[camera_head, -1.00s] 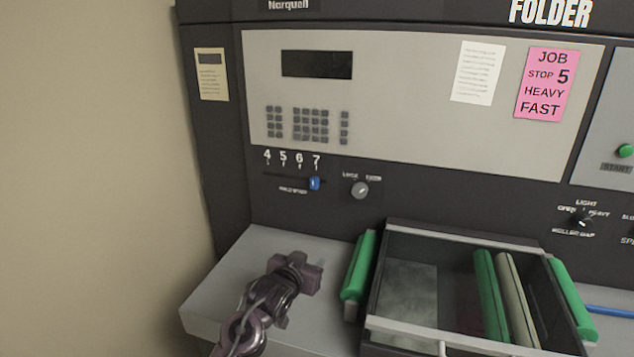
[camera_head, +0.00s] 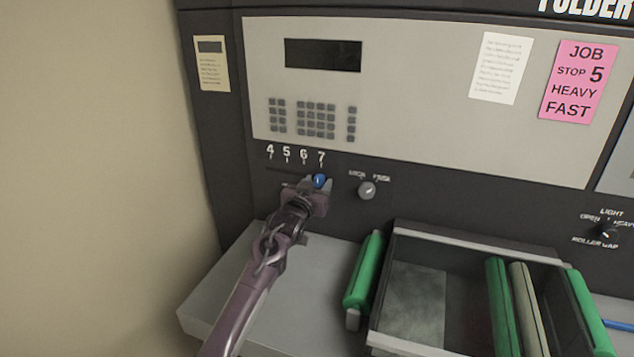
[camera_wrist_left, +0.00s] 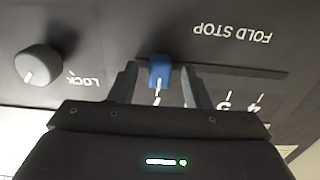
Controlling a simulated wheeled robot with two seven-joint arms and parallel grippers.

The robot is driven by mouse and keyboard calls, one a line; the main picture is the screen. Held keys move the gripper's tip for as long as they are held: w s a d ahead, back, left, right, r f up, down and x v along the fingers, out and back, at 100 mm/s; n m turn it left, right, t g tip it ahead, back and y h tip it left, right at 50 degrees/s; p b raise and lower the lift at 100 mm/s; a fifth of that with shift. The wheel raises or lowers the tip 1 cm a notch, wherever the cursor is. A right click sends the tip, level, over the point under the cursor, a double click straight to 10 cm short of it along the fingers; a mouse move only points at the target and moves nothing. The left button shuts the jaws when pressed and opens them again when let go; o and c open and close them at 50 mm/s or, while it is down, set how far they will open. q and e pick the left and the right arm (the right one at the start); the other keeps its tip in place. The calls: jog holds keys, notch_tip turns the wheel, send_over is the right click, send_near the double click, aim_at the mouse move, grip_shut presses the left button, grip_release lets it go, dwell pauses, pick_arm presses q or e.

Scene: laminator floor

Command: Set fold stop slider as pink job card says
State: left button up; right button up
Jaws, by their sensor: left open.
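The pink job card (camera_head: 578,82) at the upper right of the head view reads JOB, STOP 5, HEAVY, FAST. The blue fold stop slider (camera_head: 320,180) is at the 7 mark of the scale (camera_head: 295,154) numbered 4 to 7. In the left wrist view, upside down, the blue slider (camera_wrist_left: 160,72) stands between the two dark fingers of my left gripper (camera_wrist_left: 160,85). The gripper is open around it, with a gap visible at least on one side. In the head view my left gripper (camera_head: 318,187) is at the slider. My right gripper is out of view.
A grey lock knob (camera_head: 367,190) sits just right of the slider; it also shows in the left wrist view (camera_wrist_left: 38,64). A dark tray with green rollers (camera_head: 365,270) stands lower right. A grey shelf (camera_head: 240,290) lies below. A beige wall is at the left.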

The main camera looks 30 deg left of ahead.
aim_at(288, 171)
pick_arm(q)
jog(key=shift+r, duration=0.15)
jog(key=shift+w, duration=0.1)
grip_shut()
jog(key=a, duration=0.3)
jog(key=s+a, duration=0.1)
jog(key=a, duration=0.2)
jog(key=s+a, duration=0.1)
jog(key=a, duration=0.3)
jog(key=shift+s+b, duration=0.2)
jog(key=shift+b, duration=0.15)
jog(key=shift+d, duration=0.1)
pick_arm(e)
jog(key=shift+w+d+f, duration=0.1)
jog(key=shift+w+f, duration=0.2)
pick_arm(q)
jog(key=shift+d, duration=0.1)
jog(key=shift+c, duration=1)
grip_release()
jog(key=shift+o, duration=1)
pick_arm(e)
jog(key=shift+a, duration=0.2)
